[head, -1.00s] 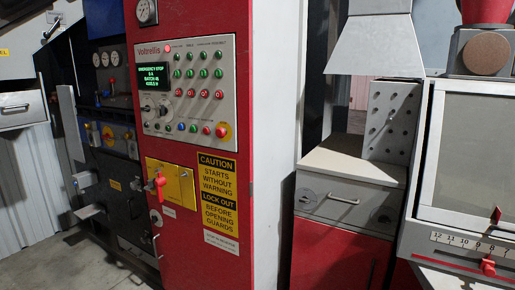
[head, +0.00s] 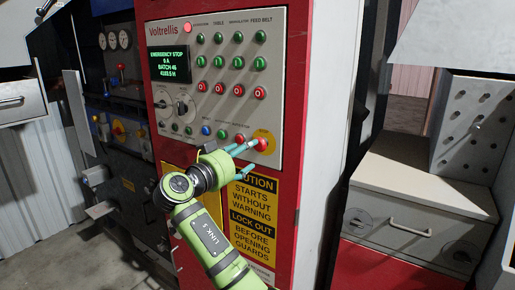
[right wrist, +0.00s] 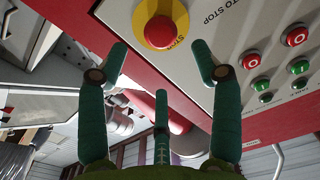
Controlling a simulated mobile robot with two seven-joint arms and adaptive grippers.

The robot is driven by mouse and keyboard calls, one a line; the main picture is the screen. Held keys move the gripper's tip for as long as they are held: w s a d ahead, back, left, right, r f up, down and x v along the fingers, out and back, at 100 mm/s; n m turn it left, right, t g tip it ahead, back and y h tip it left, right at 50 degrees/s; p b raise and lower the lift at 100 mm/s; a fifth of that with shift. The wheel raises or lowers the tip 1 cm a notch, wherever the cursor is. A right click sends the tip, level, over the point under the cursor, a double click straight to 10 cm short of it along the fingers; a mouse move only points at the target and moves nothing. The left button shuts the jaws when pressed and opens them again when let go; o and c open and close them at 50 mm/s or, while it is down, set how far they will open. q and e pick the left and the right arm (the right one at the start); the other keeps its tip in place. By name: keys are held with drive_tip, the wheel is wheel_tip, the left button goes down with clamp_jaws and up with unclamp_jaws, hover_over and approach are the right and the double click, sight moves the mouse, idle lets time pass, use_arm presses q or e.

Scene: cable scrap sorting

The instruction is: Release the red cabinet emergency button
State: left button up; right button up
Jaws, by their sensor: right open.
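The red cabinet (head: 320,120) carries a light grey control panel (head: 275,60). The red emergency button (head: 262,144) sits on a yellow ring at the panel's lower right. In the right wrist view the same round button (right wrist: 160,31) is at the top, with "STOP" lettering on its yellow ring. My right gripper (head: 249,158) is open and empty, its teal fingers pointing at the button. In the right wrist view its fingertips (right wrist: 159,58) are spread to either side just below the button; I cannot tell whether any touches. My left gripper is out of view.
The green display (head: 168,63) reads "EMERGENCY STOP". Red "0" buttons (head: 239,90), green buttons and a small red button (head: 240,138) are close by on the panel. A yellow caution sign (head: 250,205) is below. A grey drawer unit (head: 410,215) stands to the right.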

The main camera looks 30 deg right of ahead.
sight(257, 146)
drive_tip(key=p+x, duration=0.2)
drive_tip(key=x, duration=0.3)
drive_tip(key=shift+w+d, duration=0.3)
drive_tip(key=shift+w, duration=0.05)
drive_tip(key=shift+w+d+p, duration=0.1)
drive_tip(key=shift+d+p, duration=0.25)
drive_tip(key=shift+p, duration=0.05)
drive_tip(key=shift+w+d+f, duration=0.1)
drive_tip(key=shift+w+d, duration=0.05)
drive_tip(key=shift+d, duration=0.15)
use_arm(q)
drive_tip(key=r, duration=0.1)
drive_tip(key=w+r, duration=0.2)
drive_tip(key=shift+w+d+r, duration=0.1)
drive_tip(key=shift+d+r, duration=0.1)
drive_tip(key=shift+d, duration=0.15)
use_arm(e)
drive_tip(key=shift+f, duration=0.1)
